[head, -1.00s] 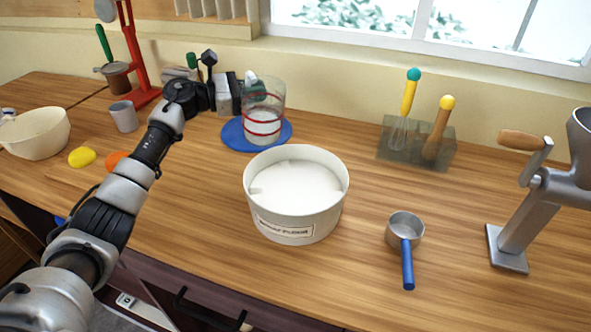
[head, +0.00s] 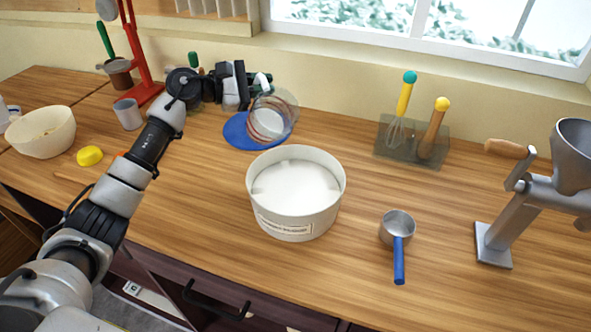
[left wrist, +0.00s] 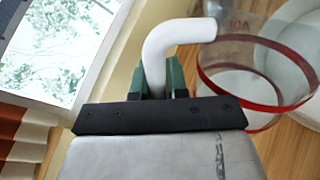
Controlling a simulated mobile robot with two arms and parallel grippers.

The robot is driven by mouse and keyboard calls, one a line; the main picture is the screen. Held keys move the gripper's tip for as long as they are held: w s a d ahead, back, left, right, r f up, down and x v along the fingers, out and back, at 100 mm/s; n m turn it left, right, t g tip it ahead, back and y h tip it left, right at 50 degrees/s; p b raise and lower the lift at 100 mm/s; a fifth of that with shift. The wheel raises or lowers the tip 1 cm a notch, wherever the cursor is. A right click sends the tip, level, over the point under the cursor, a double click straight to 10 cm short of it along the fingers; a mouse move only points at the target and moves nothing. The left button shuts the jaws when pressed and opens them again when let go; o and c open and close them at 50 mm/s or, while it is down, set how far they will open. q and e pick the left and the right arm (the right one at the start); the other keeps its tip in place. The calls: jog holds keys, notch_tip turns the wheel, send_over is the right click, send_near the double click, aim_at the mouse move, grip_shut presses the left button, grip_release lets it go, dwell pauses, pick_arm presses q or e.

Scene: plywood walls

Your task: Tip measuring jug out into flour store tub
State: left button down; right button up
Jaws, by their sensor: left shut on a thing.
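The measuring jug (head: 272,116) is clear with red bands and a white handle, and holds some white contents. It is tilted above the blue round mat, behind the tub. My left gripper (head: 252,84) is shut on the jug's handle. In the left wrist view, the white handle (left wrist: 180,38) is between my gripper's green fingertips (left wrist: 163,80), with the jug (left wrist: 255,70) to the right. The flour store tub (head: 296,217) is white, round and labelled, with white flour inside. My right gripper is not in view.
A blue mat (head: 236,134) lies under the jug. A blue-handled scoop (head: 397,232) lies right of the tub. A utensil block (head: 400,150) and grey mill (head: 515,215) stand further right. A cream bowl (head: 42,135), yellow item (head: 89,156) and grey cup (head: 128,114) are left.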

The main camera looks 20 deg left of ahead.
aim_at(278, 89)
pick_arm(q)
jog(key=shift+s+d+r+m+p, duration=0.3)
jog(key=shift+d+r+m+p, duration=0.1)
jog(key=shift+m+p, duration=0.15)
jog(key=shift+s+d+r+m+y+p, duration=0.2)
jog(key=shift+m+y+p, duration=0.1)
jog(key=shift+m+p, duration=0.25)
jog(key=shift+s+f, duration=0.1)
jog(key=shift+s+d+r+m+t+y+p, duration=0.1)
jog(key=shift+s+d+m+t+y+p, duration=0.1)
jog(key=shift+s+d+m+p, duration=0.35)
jog(key=shift+s+d+r+m+t+y+p, duration=0.15)
jog(key=shift+d+m+y+p, duration=0.1)
jog(key=shift+m+p, duration=0.5)
jog(key=shift+s+d+r+m+p, duration=0.4)
jog(key=shift+s+d+p, duration=0.2)
jog(key=shift+p, duration=0.35)
jog(key=shift+s+d+r+m+p, duration=0.4)
jog(key=shift+s+d+p, duration=0.15)
jog(key=shift+p, duration=0.35)
jog(key=shift+d+f, duration=0.1)
jog(key=shift+s, duration=0.1)
jog(key=shift+s+d+r+m+b, duration=0.1)
jog(key=shift+d+r+m+b, duration=0.1)
jog(key=shift+m+b, duration=0.15)
